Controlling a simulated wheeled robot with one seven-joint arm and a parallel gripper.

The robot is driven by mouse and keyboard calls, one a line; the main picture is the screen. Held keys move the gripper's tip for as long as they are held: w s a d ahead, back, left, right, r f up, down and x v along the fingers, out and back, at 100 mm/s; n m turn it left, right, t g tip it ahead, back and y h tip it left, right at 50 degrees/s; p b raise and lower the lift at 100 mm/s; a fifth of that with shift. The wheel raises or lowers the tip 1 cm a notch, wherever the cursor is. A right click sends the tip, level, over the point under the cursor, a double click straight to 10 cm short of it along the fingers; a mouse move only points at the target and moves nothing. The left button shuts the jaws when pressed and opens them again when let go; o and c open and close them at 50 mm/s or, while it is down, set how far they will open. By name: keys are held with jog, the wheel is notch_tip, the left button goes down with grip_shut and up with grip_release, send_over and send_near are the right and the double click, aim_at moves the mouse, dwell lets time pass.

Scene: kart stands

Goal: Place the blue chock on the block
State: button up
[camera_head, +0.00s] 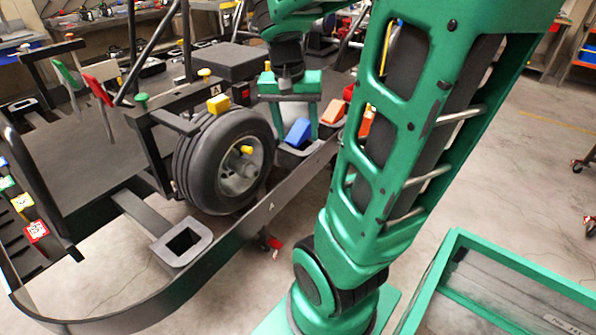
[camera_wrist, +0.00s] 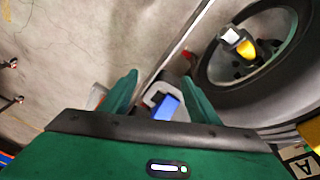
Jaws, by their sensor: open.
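The blue chock (camera_head: 298,131) sits in a grey-rimmed holder (camera_head: 291,150) on the kart's side rail, to the right of the wheel. My gripper (camera_head: 296,134) points down over it, with its green fingers apart, one on each side of the chock. In the wrist view, the blue chock (camera_wrist: 168,107) shows between the spread fingertips (camera_wrist: 163,88). I cannot tell whether the fingers touch it. A dark box-like block (camera_head: 230,62) stands on the kart deck behind the wheel; I cannot tell whether it is the block named.
The black wheel (camera_head: 215,160) stands close left of my gripper, with a yellow piece (camera_head: 218,103) on top. An orange chock (camera_head: 348,92) lies to the right, partly behind my arm. An empty square-holed holder (camera_head: 182,242) is at the front. A green-framed bin (camera_head: 500,285) is at lower right.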

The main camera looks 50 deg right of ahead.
jog(key=s+a+f+n+y, duration=0.2)
jog(key=s+a+f+n, duration=0.2)
jog(key=s+a, duration=0.6)
jog(key=shift+s+a+n+y, duration=0.2)
jog(key=shift+n+y, duration=0.1)
jog(key=shift+n, duration=0.5)
jog(key=shift+f, duration=0.1)
